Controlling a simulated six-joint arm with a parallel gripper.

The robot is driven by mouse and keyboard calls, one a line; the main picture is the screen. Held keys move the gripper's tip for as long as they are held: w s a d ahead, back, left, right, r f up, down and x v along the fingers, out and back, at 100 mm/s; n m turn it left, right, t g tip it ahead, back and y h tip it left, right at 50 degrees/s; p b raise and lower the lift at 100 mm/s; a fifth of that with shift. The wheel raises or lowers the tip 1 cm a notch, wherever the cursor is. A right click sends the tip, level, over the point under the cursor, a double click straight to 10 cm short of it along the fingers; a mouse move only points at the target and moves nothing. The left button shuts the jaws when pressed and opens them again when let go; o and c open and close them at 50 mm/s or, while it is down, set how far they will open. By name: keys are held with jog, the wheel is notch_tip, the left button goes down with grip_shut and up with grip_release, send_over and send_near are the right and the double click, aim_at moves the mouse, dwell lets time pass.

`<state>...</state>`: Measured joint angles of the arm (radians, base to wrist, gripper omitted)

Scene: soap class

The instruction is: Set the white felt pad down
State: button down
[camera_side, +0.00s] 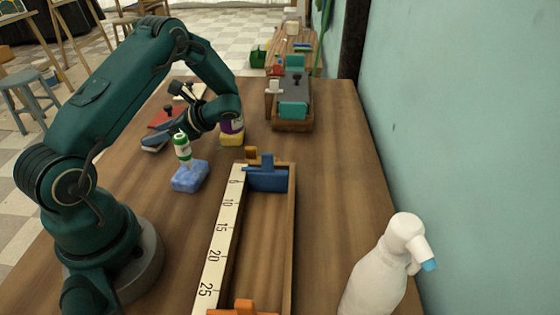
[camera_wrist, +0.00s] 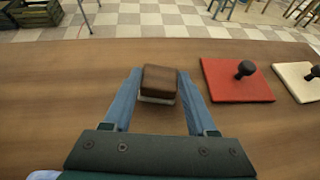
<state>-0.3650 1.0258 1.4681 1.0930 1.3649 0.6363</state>
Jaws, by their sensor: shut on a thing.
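My gripper (camera_wrist: 158,74) is shut on the white felt pad (camera_wrist: 157,101), a small block with a brown top and a pale layer along its lower edge. In the wrist view it sits between the two blue fingers near their tips. In the side view my gripper (camera_side: 156,138) is low over the left part of the wooden table (camera_side: 335,150), beside the red plate. The pad is small and mostly hidden there. I cannot tell whether its underside touches the table.
A red plate (camera_wrist: 225,82) and a white plate (camera_wrist: 295,82), both black-knobbed, lie to the right. A blue sponge (camera_side: 190,177), a green-capped bottle (camera_side: 182,147), a ruler-edged tray (camera_side: 291,240) and a white spray bottle (camera_side: 378,280) stand nearer. The tabletop left of the pad is clear.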

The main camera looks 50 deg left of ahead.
jog(key=shift+f, duration=0.4)
jog(key=shift+c, duration=0.2)
grip_release()
jog(key=v, duration=1.2)
